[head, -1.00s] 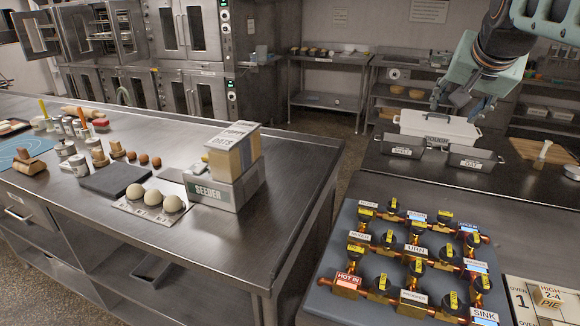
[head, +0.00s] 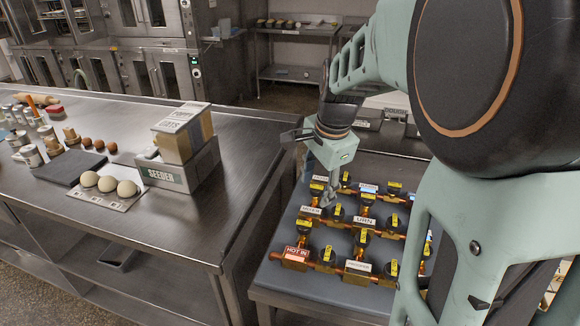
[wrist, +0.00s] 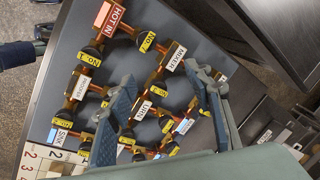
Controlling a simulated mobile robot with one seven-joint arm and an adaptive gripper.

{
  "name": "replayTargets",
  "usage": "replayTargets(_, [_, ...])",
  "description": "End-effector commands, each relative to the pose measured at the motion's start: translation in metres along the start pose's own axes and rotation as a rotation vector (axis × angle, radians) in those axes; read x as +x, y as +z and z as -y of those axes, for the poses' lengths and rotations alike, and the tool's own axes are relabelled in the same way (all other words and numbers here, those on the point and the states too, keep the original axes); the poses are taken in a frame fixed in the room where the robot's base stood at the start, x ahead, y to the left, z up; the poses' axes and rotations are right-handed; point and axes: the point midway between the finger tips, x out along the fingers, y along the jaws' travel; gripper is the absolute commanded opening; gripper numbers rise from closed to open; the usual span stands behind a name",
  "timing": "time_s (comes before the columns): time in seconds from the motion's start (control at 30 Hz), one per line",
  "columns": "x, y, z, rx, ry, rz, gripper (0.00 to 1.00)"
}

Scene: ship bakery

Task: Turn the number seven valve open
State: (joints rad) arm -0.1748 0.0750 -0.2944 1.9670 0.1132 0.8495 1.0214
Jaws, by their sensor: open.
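The grey valve board (head: 318,285) lies on a bench in the head view, with copper pipes, black valves and yellow number tags. I cannot read which tag is number seven. My gripper (head: 325,195) points down over the board's left back part, near the MIXER label. In the wrist view, my gripper (wrist: 166,82) is open and empty, its two fingers apart above the middle of the pipes. The URN label (wrist: 143,110) shows between the fingers, and the HOT IN label (wrist: 115,15) is at the top. My arm hides the board's right side in the head view.
Ovens (head: 150,85) and shelves stand behind. Dark bins (head: 368,122) sit behind the board.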

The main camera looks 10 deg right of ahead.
Motion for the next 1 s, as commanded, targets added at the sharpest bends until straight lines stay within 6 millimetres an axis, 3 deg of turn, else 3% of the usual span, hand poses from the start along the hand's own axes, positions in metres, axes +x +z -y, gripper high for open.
replayTargets(0.1, [0.012, 0.021, -0.009, 0.044, 0.037, 0.04, 0.47])
replayTargets(0.2, [0.018, 0.028, -0.012, 0.059, 0.048, 0.052, 0.47])
replayTargets(0.37, [0.037, 0.029, -0.013, 0.06, 0.05, 0.052, 0.47])
replayTargets(0.73, [0.104, 0.032, -0.017, 0.058, 0.05, 0.051, 0.47])
replayTargets(1.0, [0.123, 0.033, -0.016, 0.057, 0.046, 0.05, 0.47])
